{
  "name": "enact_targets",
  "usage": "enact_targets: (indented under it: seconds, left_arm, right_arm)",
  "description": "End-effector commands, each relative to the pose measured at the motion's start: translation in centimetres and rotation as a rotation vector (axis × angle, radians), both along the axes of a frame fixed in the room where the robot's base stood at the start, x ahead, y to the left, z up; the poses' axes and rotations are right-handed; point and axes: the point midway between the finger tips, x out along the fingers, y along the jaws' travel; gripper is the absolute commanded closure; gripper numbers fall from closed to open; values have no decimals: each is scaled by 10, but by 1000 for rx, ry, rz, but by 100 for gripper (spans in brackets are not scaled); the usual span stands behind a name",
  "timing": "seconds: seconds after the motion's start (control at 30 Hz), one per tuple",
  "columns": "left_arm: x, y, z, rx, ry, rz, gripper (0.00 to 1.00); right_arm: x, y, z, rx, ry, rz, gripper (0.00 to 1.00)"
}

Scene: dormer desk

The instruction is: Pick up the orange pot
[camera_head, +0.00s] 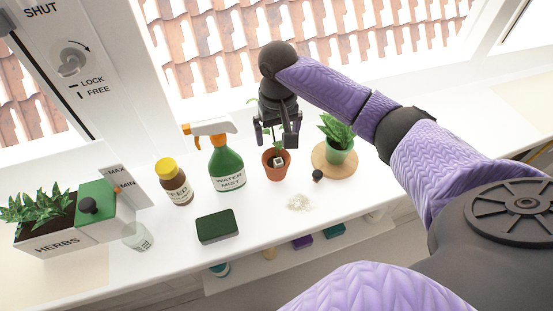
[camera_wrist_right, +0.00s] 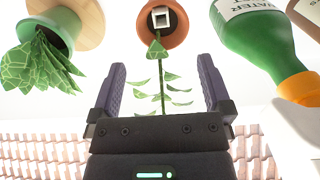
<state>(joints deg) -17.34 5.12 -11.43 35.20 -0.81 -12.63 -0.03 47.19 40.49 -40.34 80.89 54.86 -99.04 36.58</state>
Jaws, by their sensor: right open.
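The orange pot (camera_head: 275,167) stands upright on the white desk with a small plant and a small white square tag in it. My right gripper (camera_head: 277,140) is open above the pot, its fingers pointing down around the plant's upper part. In the right wrist view the orange pot (camera_wrist_right: 165,25) is at the top middle, beyond the fingertips. The plant's stem and leaves (camera_wrist_right: 160,85) lie between the open fingers of the right gripper (camera_wrist_right: 162,75). The fingers appear apart from the pot. My left gripper is not in view.
A green water mist bottle (camera_head: 227,165) stands close left of the pot. A green pot (camera_head: 339,152) on a round wooden board (camera_head: 322,168) stands right. The herbs planter (camera_head: 60,243) is left.

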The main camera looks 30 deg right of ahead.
Motion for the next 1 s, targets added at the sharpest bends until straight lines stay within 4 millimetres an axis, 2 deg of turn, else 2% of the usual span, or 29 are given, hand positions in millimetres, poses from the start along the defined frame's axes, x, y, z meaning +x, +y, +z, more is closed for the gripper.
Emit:
enact_targets:
  seconds: [0.03,0.1,0.23,0.4,0.5,0.7,0.77,1.0]
  left_arm:
    - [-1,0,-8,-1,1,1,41]
    - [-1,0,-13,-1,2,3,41]
    - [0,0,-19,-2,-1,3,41]
    - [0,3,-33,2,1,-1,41]
    - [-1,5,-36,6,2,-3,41]
    - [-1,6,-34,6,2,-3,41]
    - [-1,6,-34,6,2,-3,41]
    - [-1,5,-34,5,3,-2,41]
  right_arm:
    - [-1,0,-15,-1,5,-2,0]
    - [-1,0,-29,0,5,-2,0]
    - [-2,1,-47,-1,3,1,0]
    - [-8,4,-83,0,2,3,0]
    - [-8,4,-92,-1,0,3,0]
    - [-8,4,-90,0,-2,4,0]
    - [-7,4,-90,0,-2,4,11]
    - [-7,4,-90,0,-2,5,61]
